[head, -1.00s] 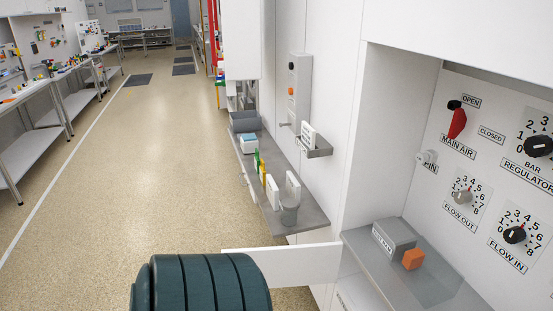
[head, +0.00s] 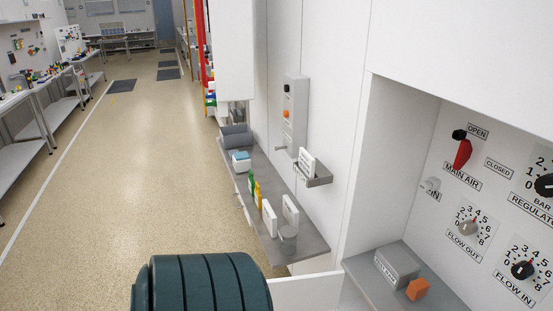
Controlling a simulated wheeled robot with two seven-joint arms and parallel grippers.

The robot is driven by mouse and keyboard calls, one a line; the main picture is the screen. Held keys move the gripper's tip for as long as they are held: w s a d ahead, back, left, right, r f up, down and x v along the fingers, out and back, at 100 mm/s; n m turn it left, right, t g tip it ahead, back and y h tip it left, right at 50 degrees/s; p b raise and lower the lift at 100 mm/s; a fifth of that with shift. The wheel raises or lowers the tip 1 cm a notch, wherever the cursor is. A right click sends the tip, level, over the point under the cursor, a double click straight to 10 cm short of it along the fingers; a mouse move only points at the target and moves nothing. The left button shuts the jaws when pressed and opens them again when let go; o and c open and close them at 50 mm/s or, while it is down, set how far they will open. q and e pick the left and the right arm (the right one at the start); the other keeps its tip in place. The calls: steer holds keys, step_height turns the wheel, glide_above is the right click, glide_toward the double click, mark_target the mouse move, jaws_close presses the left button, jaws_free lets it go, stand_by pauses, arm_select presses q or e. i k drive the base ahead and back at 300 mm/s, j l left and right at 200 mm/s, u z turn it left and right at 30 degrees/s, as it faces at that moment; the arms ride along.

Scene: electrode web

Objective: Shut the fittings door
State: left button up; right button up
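A white door-like panel (head: 308,292) stands out from the cabinet front at the bottom, below the left edge of the control recess. It looks like the open fittings door, but no label on it can be read. Its lower part is cut off by the picture edge, and a dark ribbed link of my own arm may hide its left end. Neither gripper is in view, so contact with the panel cannot be seen.
The recess right holds a red main air lever (head: 463,154), several dials, a grey box (head: 397,268) and an orange block (head: 418,289). A grey shelf (head: 300,243) with small items juts from the wall. The floor (head: 140,170) left is clear.

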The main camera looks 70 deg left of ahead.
mark_target(320, 291)
steer(key=j+z, duration=0.1)
steer(key=j, duration=0.3)
steer(key=k+j+z, duration=0.1)
steer(key=j, duration=0.35)
steer(key=k+j, duration=0.15)
steer(key=j, duration=0.25)
steer(key=j+z, duration=0.15)
steer(key=j, duration=0.25)
steer(key=k+j+z, duration=0.1)
steer(key=j, duration=0.3)
steer(key=k+j+z, duration=0.1)
steer(key=j, duration=0.3)
steer(key=k+j, duration=0.25)
steer(key=k+j+z, duration=0.15)
steer(key=j, duration=0.35)
steer(key=k+j+z, duration=0.1)
steer(key=j, duration=0.65)
steer(key=k+j+z, duration=0.15)
steer(key=j, duration=0.2)
steer(key=k+j+z, duration=0.1)
steer(key=j, duration=0.25)
